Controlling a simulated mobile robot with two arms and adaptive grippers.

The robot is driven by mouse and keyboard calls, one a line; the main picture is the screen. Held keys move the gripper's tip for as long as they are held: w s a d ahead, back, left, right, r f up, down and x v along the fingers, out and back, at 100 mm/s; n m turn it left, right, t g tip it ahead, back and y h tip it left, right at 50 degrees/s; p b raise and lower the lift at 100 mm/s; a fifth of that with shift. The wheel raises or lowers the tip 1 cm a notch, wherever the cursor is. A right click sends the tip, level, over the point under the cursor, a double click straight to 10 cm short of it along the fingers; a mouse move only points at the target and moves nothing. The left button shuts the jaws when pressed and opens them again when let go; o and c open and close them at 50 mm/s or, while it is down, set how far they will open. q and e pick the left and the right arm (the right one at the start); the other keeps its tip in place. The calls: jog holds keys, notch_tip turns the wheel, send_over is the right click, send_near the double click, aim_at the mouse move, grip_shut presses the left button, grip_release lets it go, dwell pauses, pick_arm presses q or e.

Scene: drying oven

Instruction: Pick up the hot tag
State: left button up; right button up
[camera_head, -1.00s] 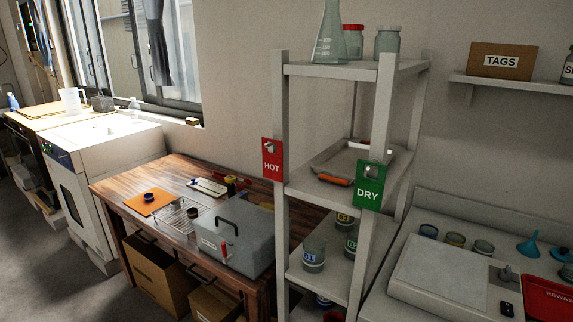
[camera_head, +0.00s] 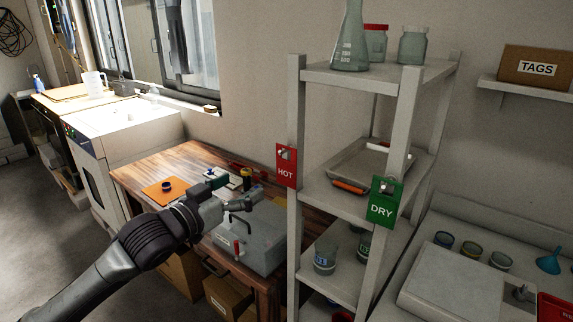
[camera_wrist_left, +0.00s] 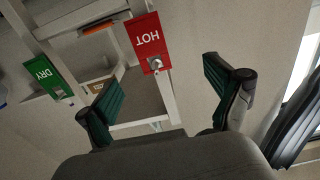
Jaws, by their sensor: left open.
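The red HOT tag (camera_head: 286,166) hangs on the left front post of the white shelf rack. In the left wrist view the HOT tag (camera_wrist_left: 147,42) appears upside down, ahead of the fingers, with a small metal hook or clip at its lower end. My left gripper (camera_head: 256,194) is to the left of the tag and a little lower, apart from it. In the left wrist view my left gripper (camera_wrist_left: 168,92) has its two green-padded fingers spread wide with nothing between them. My right gripper is not in view.
A green DRY tag (camera_head: 384,202) hangs on the rack's right front post. The rack (camera_head: 296,225) holds a metal tray (camera_head: 352,160), glassware and jars. Below my left gripper, a grey lidded box (camera_head: 262,240) stands on the wooden table (camera_head: 150,170).

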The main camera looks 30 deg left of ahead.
aim_at(285, 163)
pick_arm(q)
jog(key=w, duration=0.2)
jog(key=w+d+p, duration=0.1)
jog(key=w, duration=0.2)
jog(key=w+r+p, duration=0.1)
jog(key=w, duration=0.2)
jog(key=shift+w+d, duration=0.1)
jog(key=shift+d, duration=0.2)
jog(key=shift+w+d+r+p, duration=0.1)
jog(key=shift+w+p, duration=0.2)
jog(key=shift+w, duration=0.2)
jog(key=w+p, duration=0.1)
jog(key=w, duration=0.2)
jog(key=shift+w+d+p, duration=0.25)
jog(key=shift+d+p, duration=0.1)
jog(key=shift+d, duration=0.05)
jog(key=shift+w+f, duration=0.25)
jog(key=shift+w, duration=0.2)
jog(key=shift+s, duration=0.1)
